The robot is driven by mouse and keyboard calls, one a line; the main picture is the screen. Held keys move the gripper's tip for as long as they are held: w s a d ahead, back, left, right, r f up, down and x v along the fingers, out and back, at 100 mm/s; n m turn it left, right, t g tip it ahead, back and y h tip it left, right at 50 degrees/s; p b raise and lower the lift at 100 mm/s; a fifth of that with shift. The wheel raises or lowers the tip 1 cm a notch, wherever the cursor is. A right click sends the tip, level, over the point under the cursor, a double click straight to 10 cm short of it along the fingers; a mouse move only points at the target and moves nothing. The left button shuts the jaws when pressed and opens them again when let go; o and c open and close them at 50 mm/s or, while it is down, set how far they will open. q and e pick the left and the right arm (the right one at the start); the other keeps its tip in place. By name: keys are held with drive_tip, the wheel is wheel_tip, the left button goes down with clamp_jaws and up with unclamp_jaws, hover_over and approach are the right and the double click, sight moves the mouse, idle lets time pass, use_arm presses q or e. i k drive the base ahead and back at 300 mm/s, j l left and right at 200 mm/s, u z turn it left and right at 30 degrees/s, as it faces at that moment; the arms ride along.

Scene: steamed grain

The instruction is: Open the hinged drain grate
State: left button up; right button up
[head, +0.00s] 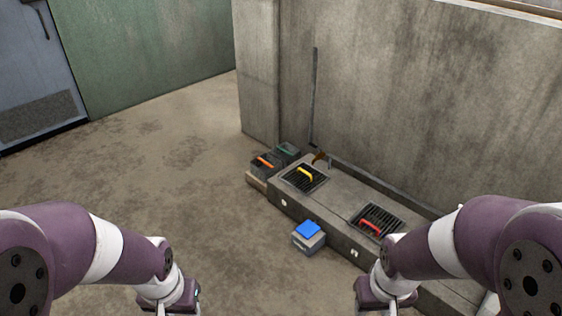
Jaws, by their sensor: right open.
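Two dark drain grates are set in the top of a low concrete ledge. The far grate (292,184) has a yellow handle (304,175), and the nearer grate (384,214) has a red handle (370,227). Both look flat in the ledge; hinges are too small to make out. My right gripper (387,308) is open at the bottom edge, in front of and apart from the nearer grate. My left gripper (172,309) is at the bottom left, far from both grates. The fingers of both are mostly cut off by the frame.
The concrete ledge (342,203) runs along a concrete wall (400,90). A grey box with a blue top (308,230) stands on the floor before it. Dark boxes (265,167) with orange and green handles sit at its far end. The floor (150,160) at left is clear.

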sight(363, 221)
drive_tip(key=z, duration=0.15)
drive_tip(key=i+l+z, duration=0.25)
drive_tip(key=z, duration=0.15)
drive_tip(key=i+l+z, duration=0.1)
drive_tip(key=i+z, duration=0.65)
drive_tip(key=i+j+z, duration=0.1)
drive_tip(key=i, duration=1.15)
